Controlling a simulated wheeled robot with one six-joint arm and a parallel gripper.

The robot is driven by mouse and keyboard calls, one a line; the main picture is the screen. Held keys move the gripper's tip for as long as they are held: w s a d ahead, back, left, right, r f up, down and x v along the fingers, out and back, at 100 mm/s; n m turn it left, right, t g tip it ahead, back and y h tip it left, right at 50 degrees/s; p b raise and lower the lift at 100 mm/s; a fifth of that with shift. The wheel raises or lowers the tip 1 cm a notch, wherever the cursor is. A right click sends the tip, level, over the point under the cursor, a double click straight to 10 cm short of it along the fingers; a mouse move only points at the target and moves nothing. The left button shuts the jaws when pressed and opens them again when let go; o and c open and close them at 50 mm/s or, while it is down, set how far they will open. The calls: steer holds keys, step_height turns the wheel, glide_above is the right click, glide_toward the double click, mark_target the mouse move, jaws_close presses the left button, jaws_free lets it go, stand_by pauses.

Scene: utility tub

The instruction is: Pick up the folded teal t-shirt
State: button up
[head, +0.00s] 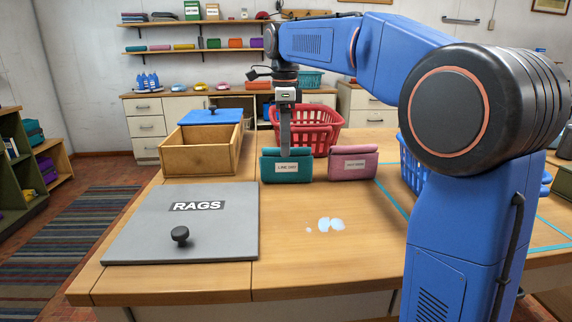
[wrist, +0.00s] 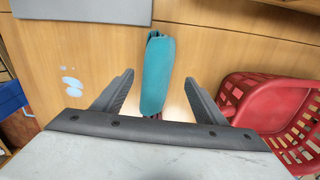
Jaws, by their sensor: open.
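The folded teal t-shirt (head: 273,173) stands upright on the wooden table, with a white label on its front. My gripper (head: 285,150) points straight down over its top edge, and one finger overlaps the shirt in the head view. In the wrist view the teal t-shirt (wrist: 158,60) shows edge-on between the two spread fingers of my gripper (wrist: 159,76). Gaps show on both sides between the fingers and the cloth.
A pink folded item (head: 343,173) stands close on the right. A red basket (head: 330,118) is behind. A wooden box (head: 197,160) and a grey RAGS panel (head: 140,225) lie left. A blue basket (head: 412,165) is right. Pale blue spots (head: 331,224) mark the clear table front.

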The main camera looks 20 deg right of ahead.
mark_target(286, 162)
steer(key=shift+s+d+f, duration=0.1)
steer(key=shift+d+f, duration=0.05)
steer(key=shift+f, duration=3.35)
steer(key=c, duration=1.2)
steer(key=shift+c, duration=0.2)
